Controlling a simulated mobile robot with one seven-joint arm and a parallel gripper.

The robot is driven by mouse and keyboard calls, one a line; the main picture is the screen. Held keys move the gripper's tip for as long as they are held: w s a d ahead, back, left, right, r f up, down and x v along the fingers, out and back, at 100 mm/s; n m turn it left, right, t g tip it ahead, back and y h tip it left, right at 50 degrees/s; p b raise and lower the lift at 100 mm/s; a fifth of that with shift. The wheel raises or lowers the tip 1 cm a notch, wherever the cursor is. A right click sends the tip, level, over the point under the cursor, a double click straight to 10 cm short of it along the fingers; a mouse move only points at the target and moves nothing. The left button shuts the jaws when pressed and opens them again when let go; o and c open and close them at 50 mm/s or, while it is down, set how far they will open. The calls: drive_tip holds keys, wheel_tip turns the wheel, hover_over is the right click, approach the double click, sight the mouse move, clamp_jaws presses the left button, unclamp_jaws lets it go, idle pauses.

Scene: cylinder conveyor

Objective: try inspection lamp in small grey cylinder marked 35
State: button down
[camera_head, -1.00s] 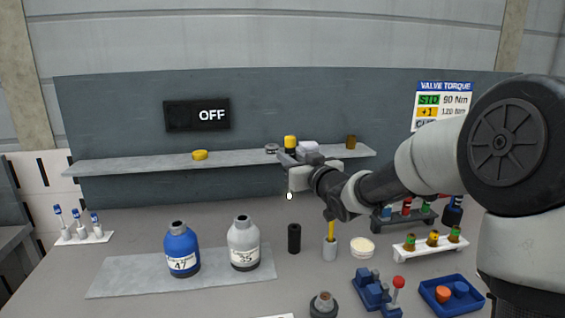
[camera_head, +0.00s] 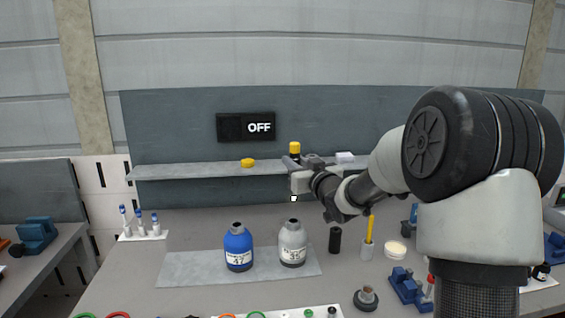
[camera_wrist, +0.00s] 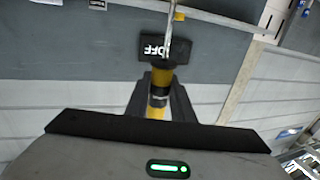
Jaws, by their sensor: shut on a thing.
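The inspection lamp (camera_head: 294,147) has a yellow and black body, and a small white tip shows below my gripper. My gripper (camera_head: 300,170) is shut on it and holds it upright above the bench. The lamp's yellow and black body (camera_wrist: 157,90) and thin metal rod show in the wrist view. The small grey cylinder (camera_head: 292,245) stands upright on a grey mat, its open neck up; its label is hard to read now. The lamp tip is above its neck in the picture; the depth gap cannot be told.
A blue cylinder (camera_head: 238,248) stands left of the grey one on the mat (camera_head: 190,268). A black cylinder (camera_head: 335,240) stands to the right. A shelf (camera_head: 190,171) with a yellow cap runs behind, below an OFF display (camera_head: 246,127). My arm hides the right side.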

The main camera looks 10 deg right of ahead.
drive_tip(key=shift+f, duration=0.15)
drive_tip(key=b, duration=0.4)
hover_over(294, 199)
wheel_tip(294, 199, down, 6)
drive_tip(key=shift+w+r, duration=0.1)
drive_tip(key=shift+r, duration=0.05)
drive_tip(key=shift+f, duration=0.2)
drive_tip(key=shift+f+b, duration=2.75)
drive_tip(key=shift+f, duration=0.05)
drive_tip(key=shift+r, duration=0.15)
idle(0.3)
